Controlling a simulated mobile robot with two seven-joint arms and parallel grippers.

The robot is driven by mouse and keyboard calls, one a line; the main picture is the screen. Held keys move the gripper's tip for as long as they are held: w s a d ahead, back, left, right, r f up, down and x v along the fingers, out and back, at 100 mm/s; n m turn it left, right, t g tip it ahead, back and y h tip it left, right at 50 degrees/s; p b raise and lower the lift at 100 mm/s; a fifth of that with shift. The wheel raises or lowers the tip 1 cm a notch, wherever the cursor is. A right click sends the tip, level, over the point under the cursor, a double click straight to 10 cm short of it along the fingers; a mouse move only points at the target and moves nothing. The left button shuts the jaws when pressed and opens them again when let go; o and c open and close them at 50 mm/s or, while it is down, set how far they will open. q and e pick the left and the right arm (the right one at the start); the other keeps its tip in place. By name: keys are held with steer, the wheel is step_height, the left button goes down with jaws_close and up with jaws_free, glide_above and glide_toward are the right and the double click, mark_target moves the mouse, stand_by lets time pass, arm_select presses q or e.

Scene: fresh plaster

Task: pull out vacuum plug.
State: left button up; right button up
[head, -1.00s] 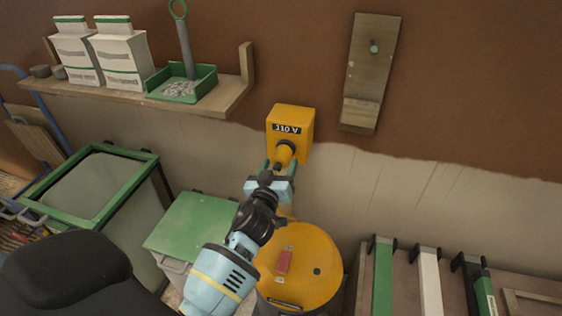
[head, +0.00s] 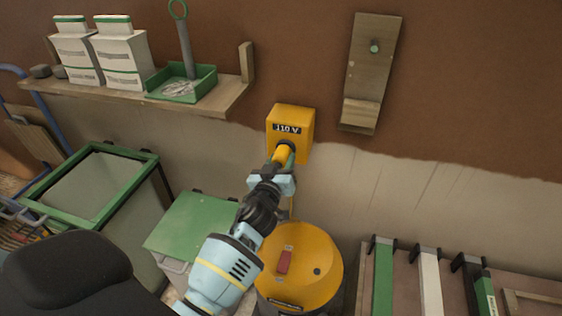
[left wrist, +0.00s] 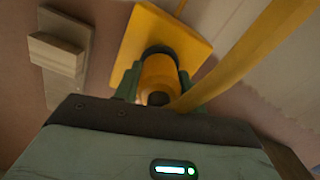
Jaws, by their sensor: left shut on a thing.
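The yellow vacuum plug (head: 284,154) sits at the black socket opening of the yellow 110 V box (head: 298,117) on the wall. My left gripper (head: 281,164) is shut on the plug, its green fingers on either side of it. In the left wrist view the plug (left wrist: 158,75) lies between the fingers and points into the dark socket ring of the box (left wrist: 190,38). A yellow cable (left wrist: 245,55) runs off from the plug to the upper right. The yellow vacuum (head: 315,258) stands below the box. My right gripper is not in view.
A wooden shelf (head: 130,100) with bags and a green tray (head: 180,88) is at upper left. A wooden board (head: 368,75) hangs right of the box. A green-lidded bin (head: 195,225) stands left of the vacuum. A rack with green and white bars (head: 428,280) is at lower right.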

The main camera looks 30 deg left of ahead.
arm_select(q)
steer(key=shift+p+v, duration=0.35)
steer(key=shift+v, duration=2)
jaws_close()
steer(key=shift+f, duration=0.15)
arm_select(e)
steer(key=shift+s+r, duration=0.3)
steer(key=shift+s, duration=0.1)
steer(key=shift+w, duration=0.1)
arm_select(q)
steer(key=o, duration=0.9)
jaws_free()
steer(key=o, duration=0.4)
steer(key=shift+s, duration=0.2)
steer(key=shift+w, duration=0.1)
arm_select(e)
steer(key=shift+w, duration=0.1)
